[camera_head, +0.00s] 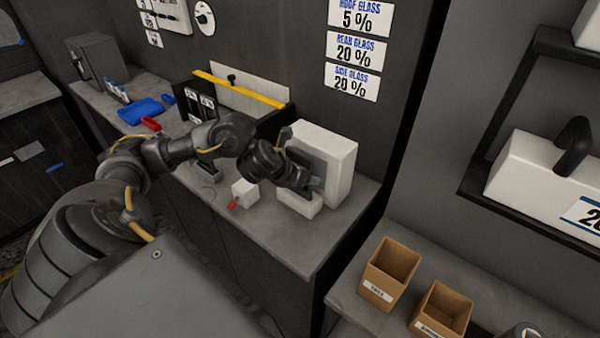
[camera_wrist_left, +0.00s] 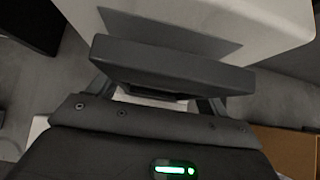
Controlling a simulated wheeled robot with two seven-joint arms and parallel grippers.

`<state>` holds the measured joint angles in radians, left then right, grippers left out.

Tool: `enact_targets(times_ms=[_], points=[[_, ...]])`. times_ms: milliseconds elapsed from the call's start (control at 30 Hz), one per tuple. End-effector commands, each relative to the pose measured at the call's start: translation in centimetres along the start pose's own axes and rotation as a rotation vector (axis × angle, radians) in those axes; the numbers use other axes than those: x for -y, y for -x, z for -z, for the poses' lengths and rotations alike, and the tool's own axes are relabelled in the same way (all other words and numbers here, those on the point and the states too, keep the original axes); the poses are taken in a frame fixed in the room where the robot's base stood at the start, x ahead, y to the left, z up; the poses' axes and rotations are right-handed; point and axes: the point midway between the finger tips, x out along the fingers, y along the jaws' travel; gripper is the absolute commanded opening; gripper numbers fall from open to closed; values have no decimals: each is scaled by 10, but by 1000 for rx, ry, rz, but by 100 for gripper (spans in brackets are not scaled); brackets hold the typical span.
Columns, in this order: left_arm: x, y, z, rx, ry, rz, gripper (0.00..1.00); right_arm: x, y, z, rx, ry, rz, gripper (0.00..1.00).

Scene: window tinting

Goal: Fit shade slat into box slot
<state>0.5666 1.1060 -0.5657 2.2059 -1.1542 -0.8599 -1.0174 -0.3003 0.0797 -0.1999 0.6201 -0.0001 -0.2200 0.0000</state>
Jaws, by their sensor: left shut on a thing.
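My left gripper (camera_head: 300,181) is shut on the dark grey shade slat (camera_wrist_left: 165,66). It holds the slat in front of the white box (camera_head: 341,162) on the counter. In the left wrist view my left gripper (camera_wrist_left: 155,98) has a finger at each side under the slat, and the white box (camera_wrist_left: 275,22) is right behind it. A dark grey patch lies on the box face behind the slat; I cannot tell whether it is the slot or a shadow. Whether slat and box touch is also unclear. My right gripper is not in view.
A small white block (camera_head: 245,191) with a red part stands left of the box on the grey counter (camera_head: 285,240). A yellow bar (camera_head: 240,90) runs behind the arm. Two brown open boxes (camera_head: 390,272) stand at the right. The counter's front right is clear.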

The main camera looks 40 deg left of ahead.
Motion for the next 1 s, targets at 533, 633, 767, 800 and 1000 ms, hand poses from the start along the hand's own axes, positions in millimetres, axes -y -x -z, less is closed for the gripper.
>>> enact_targets(times_ms=[533, 633, 767, 800, 1000], points=[[0, -10, 11, 0, 0, 0, 55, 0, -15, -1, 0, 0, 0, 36], [0, -12, 13, 0, 0, 0, 55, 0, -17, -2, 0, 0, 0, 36], [0, -14, 15, 0, 0, 0, 55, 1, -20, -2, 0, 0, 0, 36], [0, -15, 16, 0, 0, 0, 55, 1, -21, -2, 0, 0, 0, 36], [0, -19, 19, 0, 0, 0, 55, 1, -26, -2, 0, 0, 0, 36]])
